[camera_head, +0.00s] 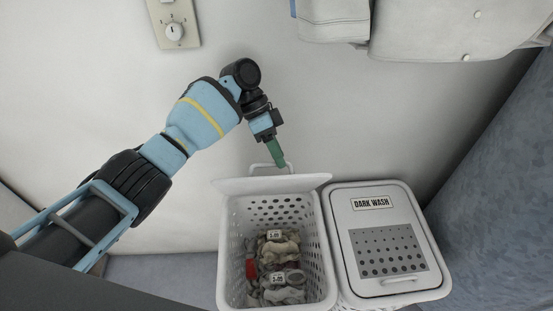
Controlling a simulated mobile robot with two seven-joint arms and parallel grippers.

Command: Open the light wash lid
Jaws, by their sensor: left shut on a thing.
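The light wash basket (228,262) is a white perforated hamper at the lower middle of the head view. Its white lid (240,186) is swung up at the back edge and shows nearly edge-on, so the basket's inside is open to view. A white loop handle (256,166) stands out behind the lid. My left gripper (281,162) has green fingers and is shut on this handle, above and behind the basket. Its fingertips partly cover the handle. The lid's label is not visible. My right gripper is not in view.
Crumpled clothes with small tags (277,250) lie in the open basket. A second white hamper with a closed dark wash lid (345,225) stands close on the right. A control panel with a knob (174,31) is at the top left. Pale fabric (420,35) hangs at the top right.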

